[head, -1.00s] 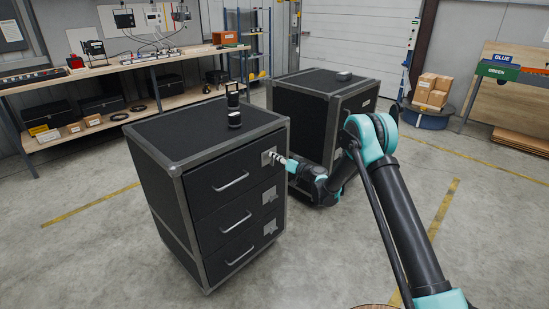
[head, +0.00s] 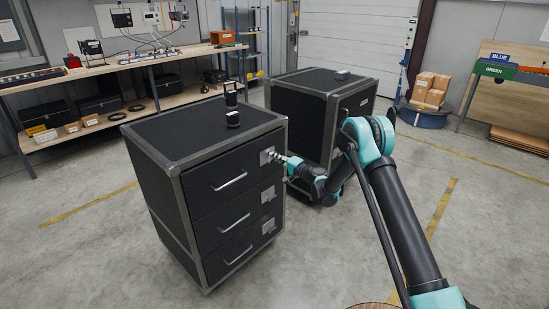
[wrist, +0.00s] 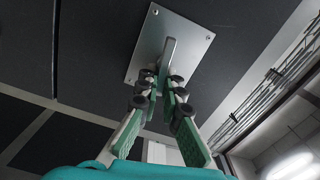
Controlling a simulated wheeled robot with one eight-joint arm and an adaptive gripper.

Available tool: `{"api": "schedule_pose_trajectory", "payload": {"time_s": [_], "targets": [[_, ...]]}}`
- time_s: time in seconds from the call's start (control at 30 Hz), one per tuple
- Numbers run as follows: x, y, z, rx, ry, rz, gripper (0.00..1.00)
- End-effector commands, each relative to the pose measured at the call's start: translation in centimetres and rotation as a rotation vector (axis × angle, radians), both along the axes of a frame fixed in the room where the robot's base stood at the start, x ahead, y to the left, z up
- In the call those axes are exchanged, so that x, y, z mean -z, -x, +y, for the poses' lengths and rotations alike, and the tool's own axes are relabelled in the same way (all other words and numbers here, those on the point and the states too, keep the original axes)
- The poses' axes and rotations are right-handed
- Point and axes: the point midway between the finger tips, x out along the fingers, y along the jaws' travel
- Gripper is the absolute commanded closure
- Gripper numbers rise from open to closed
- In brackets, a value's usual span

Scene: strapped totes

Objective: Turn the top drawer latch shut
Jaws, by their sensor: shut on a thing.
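The black drawer cabinet (head: 160,155) stands left of centre in the head view, with three drawers that look closed. The top drawer (head: 225,172) has a bar handle and, at its right end, a square metal latch plate (head: 264,159). In the wrist view the latch plate (wrist: 144,62) shows close up with its narrow turning lever (wrist: 168,50). My gripper (wrist: 163,83) is shut on the lower end of the lever, with green-sided fingers on either side. In the head view my gripper (head: 278,158) reaches the plate from the right; its fingertips are too small to judge there.
A second black case (head: 310,105) stands close behind and right of my gripper. A loaded workbench (head: 120,75) lines the back left. The floor in front is clear.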

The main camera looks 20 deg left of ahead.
Motion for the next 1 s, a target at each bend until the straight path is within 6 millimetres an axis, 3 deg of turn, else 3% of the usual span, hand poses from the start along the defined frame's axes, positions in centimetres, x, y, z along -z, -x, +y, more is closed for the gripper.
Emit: {"api": "schedule_pose_trajectory", "payload": {"time_s": [0.4, 0.97, 1.0], "targets": [[0.41, -0.10, -0.23, 0.002, -0.069, 0.169, 1.00], [0.48, -0.13, -0.25, 0.003, -0.079, 0.193, 1.00], [0.48, -0.13, -0.25, 0.003, -0.079, 0.193, 0.89]]}}
